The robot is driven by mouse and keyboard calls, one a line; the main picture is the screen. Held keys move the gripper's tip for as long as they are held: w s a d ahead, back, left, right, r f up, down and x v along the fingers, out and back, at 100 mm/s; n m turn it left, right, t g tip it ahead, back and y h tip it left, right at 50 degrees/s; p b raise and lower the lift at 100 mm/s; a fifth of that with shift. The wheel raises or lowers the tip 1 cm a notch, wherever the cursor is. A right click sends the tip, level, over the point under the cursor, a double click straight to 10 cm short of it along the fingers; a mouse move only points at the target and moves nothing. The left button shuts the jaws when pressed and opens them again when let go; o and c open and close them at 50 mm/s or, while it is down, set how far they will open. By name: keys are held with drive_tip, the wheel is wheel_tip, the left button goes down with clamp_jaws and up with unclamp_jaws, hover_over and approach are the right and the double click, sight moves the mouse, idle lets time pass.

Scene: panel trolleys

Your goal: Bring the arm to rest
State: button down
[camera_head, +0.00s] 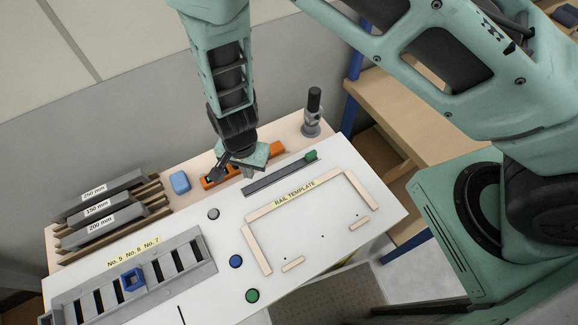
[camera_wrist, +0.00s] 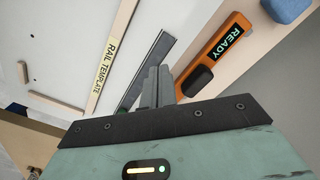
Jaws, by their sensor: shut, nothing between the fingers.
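My gripper (camera_head: 216,177) hangs from the green arm over the back part of the trolley top (camera_head: 215,238). In the wrist view my gripper (camera_wrist: 157,86) shows its fingers together, with nothing between them. Beyond the fingers lie a dark grey rail (camera_wrist: 150,65) and an orange device (camera_wrist: 217,50) marked READY. In the head view the gripper partly hides the orange device (camera_head: 209,182), and the grey rail (camera_head: 275,177) with a green end lies to its right. I cannot tell the exact height of the fingers above the surface.
A blue block (camera_head: 180,182) and labelled rail racks (camera_head: 104,211) stand to the left. A grey slotted holder (camera_head: 150,274) is at front left, and the wooden-edged rail template (camera_head: 249,250) at right. An upright black-topped tool (camera_head: 313,110) stands at the back corner. A wall is behind.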

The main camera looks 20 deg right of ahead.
idle(0.3)
drive_tip(key=s+r+n+g+y+b, duration=0.15)
drive_tip(key=s+r+n+b, duration=0.45)
drive_tip(key=r, duration=0.6)
drive_tip(key=s+d+r+n+t+b, duration=0.1)
drive_tip(key=s+d+r+n+b, duration=0.4)
drive_tip(key=s+d+n, duration=0.3)
drive_tip(key=shift+s+d+r+n+h+b, duration=0.25)
drive_tip(key=shift+d+h+b, duration=0.35)
drive_tip(key=shift+d, duration=1.05)
drive_tip(key=shift+t, duration=0.25)
